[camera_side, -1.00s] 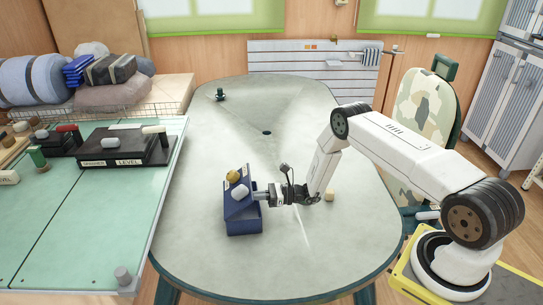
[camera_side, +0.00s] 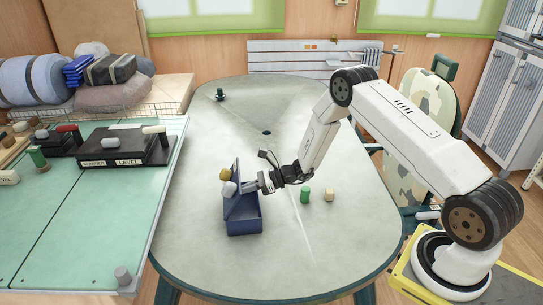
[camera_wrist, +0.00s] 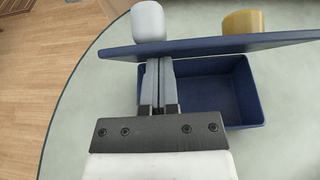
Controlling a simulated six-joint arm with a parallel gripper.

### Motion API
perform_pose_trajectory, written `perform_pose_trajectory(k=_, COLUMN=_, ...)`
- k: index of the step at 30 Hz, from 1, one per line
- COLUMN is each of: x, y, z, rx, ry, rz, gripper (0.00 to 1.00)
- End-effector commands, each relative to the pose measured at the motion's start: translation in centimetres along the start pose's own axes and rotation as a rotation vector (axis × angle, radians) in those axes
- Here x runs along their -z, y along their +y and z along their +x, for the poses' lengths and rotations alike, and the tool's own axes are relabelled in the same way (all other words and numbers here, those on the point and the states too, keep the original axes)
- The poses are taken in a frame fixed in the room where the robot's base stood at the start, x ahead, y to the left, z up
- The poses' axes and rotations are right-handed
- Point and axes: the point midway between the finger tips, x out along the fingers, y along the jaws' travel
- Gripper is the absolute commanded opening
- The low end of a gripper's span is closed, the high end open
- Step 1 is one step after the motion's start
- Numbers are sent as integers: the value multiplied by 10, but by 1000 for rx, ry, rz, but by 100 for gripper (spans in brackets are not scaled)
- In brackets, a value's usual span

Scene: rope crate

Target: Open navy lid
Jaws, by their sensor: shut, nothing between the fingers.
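The navy crate (camera_side: 244,227) stands on the oval table, and its dark inside shows in the wrist view (camera_wrist: 258,92). Its navy lid (camera_side: 236,186) is raised to about upright along the crate's left side; in the wrist view the lid (camera_wrist: 200,46) is seen nearly edge-on.
A green cylinder (camera_side: 305,195) and a beige block (camera_side: 329,194) stand on the table right of the crate. A small dark green object (camera_side: 220,95) is at the far end.

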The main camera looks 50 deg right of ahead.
Motion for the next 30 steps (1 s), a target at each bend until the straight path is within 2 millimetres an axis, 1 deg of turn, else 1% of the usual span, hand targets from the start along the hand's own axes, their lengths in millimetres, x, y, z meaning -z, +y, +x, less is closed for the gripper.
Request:
perform_pose_trajectory(k=1, x=-7, y=0, z=3, rx=-2, ry=35, rz=-6, gripper=0)
perform_pose_trajectory(k=6, x=-20, y=0, z=12, rx=-1, ry=172, rz=-8, gripper=0)
perform_pose_trajectory(k=15, x=-34, y=0, z=29, rx=-1, ry=381, rz=-6, gripper=0)
perform_pose_trajectory(k=22, x=-39, y=0, z=37, rx=0, ry=382, rz=-1, gripper=0)
perform_pose_trajectory(k=30, x=-41, y=0, z=41, rx=-1, ry=381, rz=0, gripper=0)
